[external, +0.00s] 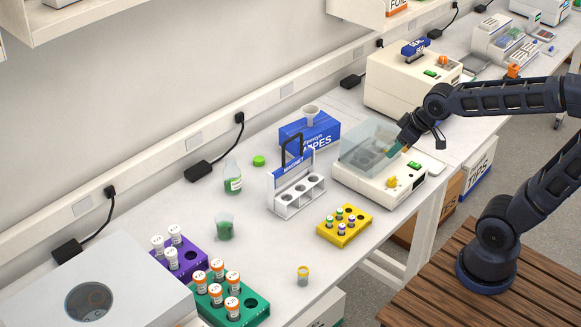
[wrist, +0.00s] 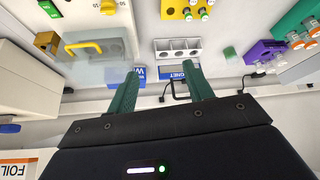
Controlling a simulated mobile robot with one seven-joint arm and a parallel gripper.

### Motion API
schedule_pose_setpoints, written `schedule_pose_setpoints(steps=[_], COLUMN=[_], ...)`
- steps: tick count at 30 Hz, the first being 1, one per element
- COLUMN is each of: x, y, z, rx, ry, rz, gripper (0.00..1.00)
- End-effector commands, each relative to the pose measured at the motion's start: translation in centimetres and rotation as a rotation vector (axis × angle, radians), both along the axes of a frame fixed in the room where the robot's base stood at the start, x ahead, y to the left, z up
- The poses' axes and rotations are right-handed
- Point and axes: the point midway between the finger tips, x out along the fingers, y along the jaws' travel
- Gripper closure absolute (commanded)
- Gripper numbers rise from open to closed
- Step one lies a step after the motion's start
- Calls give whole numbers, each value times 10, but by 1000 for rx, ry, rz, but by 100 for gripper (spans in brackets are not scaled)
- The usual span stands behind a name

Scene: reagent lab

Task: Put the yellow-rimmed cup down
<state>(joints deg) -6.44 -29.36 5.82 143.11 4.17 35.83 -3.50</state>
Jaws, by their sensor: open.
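The yellow-rimmed cup (external: 303,276) is a small clear cup standing upright on the white bench, near its front edge in the external view. I cannot make it out in the wrist view. My gripper (external: 402,146) is well away from it, up and to the right, beside the clear-lidded white machine. In the wrist view my gripper (wrist: 162,70) has its two green fingers spread apart with nothing between them. Whether the fingers touch the clear lid (external: 372,143) cannot be told.
A yellow rack (external: 326,234) of small vials stands behind the cup. A green rack (external: 258,314) of orange-capped tubes is to its left. A beaker of green liquid (external: 224,228) and a white magnet stand (external: 281,207) are farther back. Bench around the cup is clear.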

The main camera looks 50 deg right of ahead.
Motion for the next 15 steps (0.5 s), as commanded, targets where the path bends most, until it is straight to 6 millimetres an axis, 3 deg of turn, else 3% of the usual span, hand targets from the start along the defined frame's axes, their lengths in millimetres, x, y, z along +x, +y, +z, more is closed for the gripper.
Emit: schedule_pose_setpoints(steps=[7,15], x=[-16,-8], y=[-12,2], z=[8,8], rx=[-67,-156], ry=[91,180], rz=[37,160], gripper=[49,49])
